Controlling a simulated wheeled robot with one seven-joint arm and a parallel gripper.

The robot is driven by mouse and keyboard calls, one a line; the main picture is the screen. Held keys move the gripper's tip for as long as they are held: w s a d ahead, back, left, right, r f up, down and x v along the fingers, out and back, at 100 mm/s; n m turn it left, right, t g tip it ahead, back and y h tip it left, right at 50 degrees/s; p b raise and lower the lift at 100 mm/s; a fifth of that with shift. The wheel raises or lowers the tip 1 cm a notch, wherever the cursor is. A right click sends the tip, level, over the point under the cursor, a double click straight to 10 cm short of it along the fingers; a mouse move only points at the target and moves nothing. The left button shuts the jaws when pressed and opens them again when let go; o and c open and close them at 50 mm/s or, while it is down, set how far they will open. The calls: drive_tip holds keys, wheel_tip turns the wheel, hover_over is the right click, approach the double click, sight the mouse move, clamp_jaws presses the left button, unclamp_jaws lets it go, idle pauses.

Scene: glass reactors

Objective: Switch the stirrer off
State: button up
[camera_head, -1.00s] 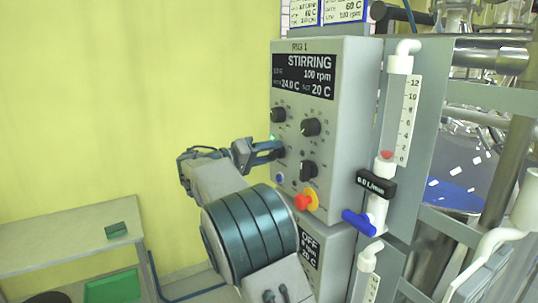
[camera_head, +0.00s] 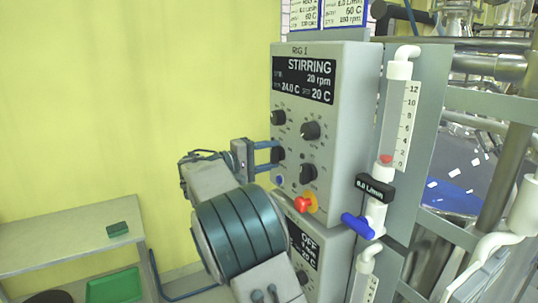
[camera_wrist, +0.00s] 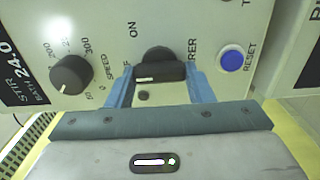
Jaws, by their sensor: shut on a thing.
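The control box marked RIG 1 (camera_head: 335,120) stands upright, and its display (camera_head: 303,78) reads STIRRING, 20 rpm, 24.0 C and set 20 C. The black stirrer knob (camera_wrist: 158,58) is on its front, with ON and part of the STIRRER lettering beside it in the wrist view. My gripper (camera_wrist: 160,82) has its two blue fingers on either side of this knob and is shut on it. In the head view my gripper (camera_head: 270,152) reaches the panel from the left. The knob's white mark shows between the fingers.
A speed knob (camera_wrist: 71,74) and a blue reset button (camera_wrist: 231,58) sit beside the stirrer knob. A red emergency button (camera_head: 303,204) is lower on the panel. A flow tube with a blue valve (camera_head: 358,226) stands right. A side table (camera_head: 60,235) is at lower left.

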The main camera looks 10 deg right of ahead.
drive_tip(key=shift+c, duration=0.2)
drive_tip(key=o, duration=1)
drive_tip(key=shift+a, duration=0.1)
drive_tip(key=b+v, duration=0.3)
drive_tip(key=v, duration=1)
drive_tip(key=shift+a+b, duration=0.35)
drive_tip(key=shift+s, duration=0.15)
